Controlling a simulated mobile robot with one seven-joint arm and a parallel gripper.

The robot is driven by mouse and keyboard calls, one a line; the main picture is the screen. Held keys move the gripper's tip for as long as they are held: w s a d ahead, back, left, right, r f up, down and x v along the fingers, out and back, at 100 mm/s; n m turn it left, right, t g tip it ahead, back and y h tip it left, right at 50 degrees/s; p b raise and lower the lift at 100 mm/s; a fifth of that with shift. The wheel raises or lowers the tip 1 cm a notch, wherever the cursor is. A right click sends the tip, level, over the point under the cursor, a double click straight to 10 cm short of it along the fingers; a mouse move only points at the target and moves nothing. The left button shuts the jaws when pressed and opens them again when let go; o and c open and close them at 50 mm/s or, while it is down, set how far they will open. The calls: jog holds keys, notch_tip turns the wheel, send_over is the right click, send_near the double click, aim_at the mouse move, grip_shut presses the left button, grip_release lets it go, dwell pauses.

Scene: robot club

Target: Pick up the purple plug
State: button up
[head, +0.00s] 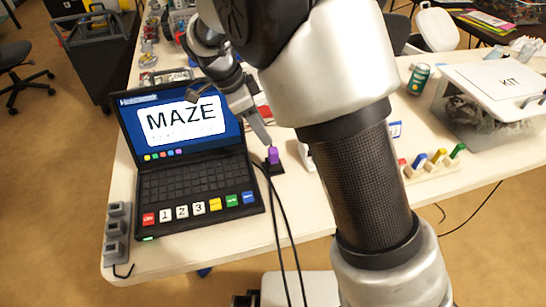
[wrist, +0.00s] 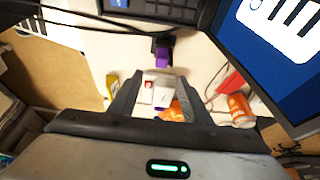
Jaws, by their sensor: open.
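The purple plug (head: 273,155) stands upright in a small black socket block (head: 276,169) on the table, just right of the laptop. In the wrist view the purple plug (wrist: 163,58) shows just beyond my fingertips, roughly centred between them, with black cables nearby. My gripper (wrist: 158,82) is open, and nothing is held between its fingers. In the head view my gripper (head: 262,132) is above and slightly left of the plug, partly hidden by my arm.
The open laptop (head: 180,190) with a MAZE screen stands close on the left. Black cables run from beside the plug to the front edge. A peg board (head: 432,165), a green can (head: 418,78) and a KIT box (head: 490,105) are on the right.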

aim_at(273, 150)
jog(key=x, duration=0.5)
jog(key=shift+f+b, duration=0.1)
jog(key=shift+b, duration=0.3)
jog(key=shift+a+b+x, duration=0.15)
jog(key=shift+b+x, duration=0.2)
jog(key=shift+x, duration=1)
jog(key=shift+a+b+x, duration=0.2)
jog(key=shift+b+x, duration=0.1)
jog(key=shift+x, duration=1)
jog(key=shift+f, duration=0.15)
jog(key=shift+c, duration=0.5)
grip_shut()
